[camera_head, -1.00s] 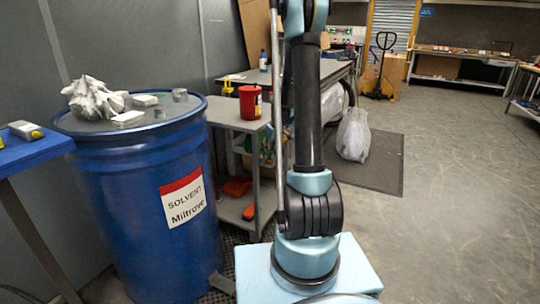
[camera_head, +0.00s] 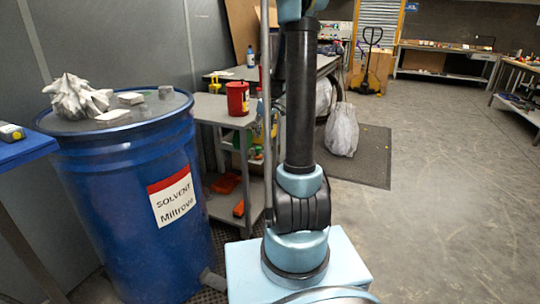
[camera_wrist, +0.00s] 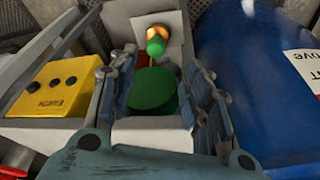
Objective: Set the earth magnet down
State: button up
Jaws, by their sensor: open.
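I cannot tell whether this green piece is the earth magnet. A smaller green and orange piece (camera_wrist: 156,42) is beyond it at the box's far end. My gripper is out of the head view.
A blue solvent drum (camera_head: 110,170) stands at left, with a crumpled grey cloth (camera_head: 72,95) and small blocks on top; a blue drum (camera_wrist: 250,80) is also close right in the wrist view. A grey cart (camera_head: 203,110) carries a red can (camera_head: 237,98). The floor at right is open.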

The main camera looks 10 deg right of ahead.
jog(key=s+a+r+m, duration=0.15)
jog(key=s+r, duration=0.25)
jog(key=s, duration=0.8)
jog(key=s+f+m, duration=0.2)
jog(key=s+f, duration=0.1)
jog(key=s, duration=1.1)
jog(key=s+f+m+h, duration=0.1)
jog(key=s+f+m, duration=0.1)
jog(key=s, duration=1.2)
jog(key=shift+f+g+h, duration=0.3)
jog(key=shift+f+g, duration=0.1)
jog(key=shift+f, duration=0.2)
jog(key=shift+m, duration=0.25)
